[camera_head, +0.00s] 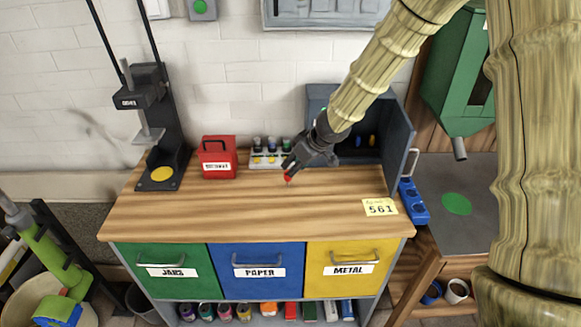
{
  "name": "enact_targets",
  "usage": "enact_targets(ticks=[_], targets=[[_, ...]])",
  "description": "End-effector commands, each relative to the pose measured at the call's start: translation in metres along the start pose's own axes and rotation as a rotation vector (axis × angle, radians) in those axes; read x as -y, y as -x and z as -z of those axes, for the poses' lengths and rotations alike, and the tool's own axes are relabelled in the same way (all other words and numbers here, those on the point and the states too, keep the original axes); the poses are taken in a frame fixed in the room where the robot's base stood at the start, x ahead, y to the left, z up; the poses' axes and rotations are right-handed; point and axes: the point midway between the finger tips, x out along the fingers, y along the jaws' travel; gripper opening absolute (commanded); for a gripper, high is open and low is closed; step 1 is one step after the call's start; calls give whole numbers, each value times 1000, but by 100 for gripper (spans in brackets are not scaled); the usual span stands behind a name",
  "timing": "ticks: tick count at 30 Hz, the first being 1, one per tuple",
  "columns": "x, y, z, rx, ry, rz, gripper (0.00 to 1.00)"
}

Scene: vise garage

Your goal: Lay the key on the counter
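My gripper (290,168) reaches down from the upper right over the wooden counter (250,212), a little in front of the white rack of jars. A small red thing (288,179) shows at its fingertips, and I take it for the key. The fingers look closed on it. It is too small to make out its shape, and I cannot tell whether it touches the counter top. No other key shows on the counter.
A red box (217,157), the jar rack (268,158) and an open grey cabinet (395,140) stand along the back. A black press (158,130) is at left. A yellow note (380,207) lies at front right. The counter's front and middle are clear.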

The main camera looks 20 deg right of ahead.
Motion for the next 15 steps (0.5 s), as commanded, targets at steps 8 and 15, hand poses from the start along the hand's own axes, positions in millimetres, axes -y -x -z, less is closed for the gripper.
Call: enact_targets(ticks=[8, 15], targets=[[0, 47, 2, -1, -1, 1, 33], [0, 61, 0, 1, 0, 0, 33]])
